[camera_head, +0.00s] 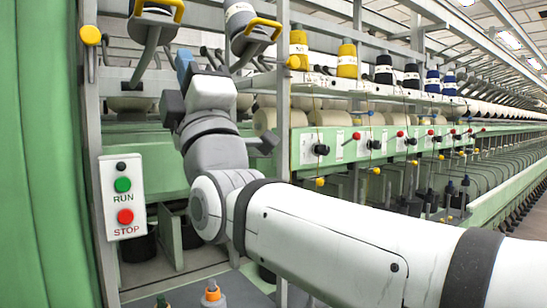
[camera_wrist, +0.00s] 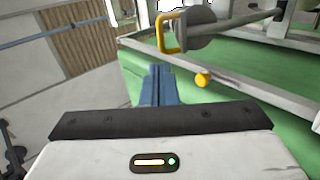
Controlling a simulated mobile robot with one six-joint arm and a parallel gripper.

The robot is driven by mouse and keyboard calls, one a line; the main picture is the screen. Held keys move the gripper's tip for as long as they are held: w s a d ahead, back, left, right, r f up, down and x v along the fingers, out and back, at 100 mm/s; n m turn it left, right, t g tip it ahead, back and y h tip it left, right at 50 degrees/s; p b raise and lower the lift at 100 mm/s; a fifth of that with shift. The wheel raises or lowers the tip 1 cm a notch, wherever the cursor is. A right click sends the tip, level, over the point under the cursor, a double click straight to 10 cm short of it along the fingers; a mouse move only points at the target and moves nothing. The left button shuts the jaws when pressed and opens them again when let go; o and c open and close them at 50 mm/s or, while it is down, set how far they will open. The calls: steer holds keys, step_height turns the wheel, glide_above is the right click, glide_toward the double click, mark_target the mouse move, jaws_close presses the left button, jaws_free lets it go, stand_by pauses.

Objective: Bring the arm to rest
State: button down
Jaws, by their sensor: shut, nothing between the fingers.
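My arm reaches in from the lower right of the head view and bends upward at its left end. My gripper (camera_head: 184,62) is raised in front of the spinning frame, near the upper left. Its blue fingers also show in the wrist view (camera_wrist: 155,85), where they are closed together with nothing between them. In the wrist view the fingers appear close below a yellow handle (camera_wrist: 168,32) on a grey cylinder. I cannot tell whether they touch anything.
A RUN/STOP panel (camera_head: 123,197) with green and red buttons stands left of my arm. A green post (camera_head: 40,150) fills the left edge. Coloured yarn cones (camera_head: 347,60) line a shelf behind. A yellow knob (camera_wrist: 202,79) is right of the fingers.

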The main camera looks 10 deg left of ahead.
steer(key=w+d+f+m+g+h+p, duration=0.3)
steer(key=w+d+f+m+h+p, duration=0.3)
steer(key=w, duration=0.3)
steer(key=w+d+f+m+g+h+p, duration=0.1)
steer(key=d+f+m+g+h+p, duration=0.6)
steer(key=d+f, duration=0.55)
steer(key=s+d+f+m+g+h+p, duration=0.5)
steer(key=s+d+f+m+g+p, duration=0.3)
steer(key=s+d+f+m, duration=0.4)
steer(key=s+d+f, duration=0.1)
steer(key=s+f, duration=0.1)
steer(key=s, duration=0.3)
steer(key=shift+s+f+m+g, duration=0.15)
steer(key=shift+f+m+g, duration=0.15)
steer(key=shift+f+m, duration=0.1)
steer(key=shift+r, duration=0.1)
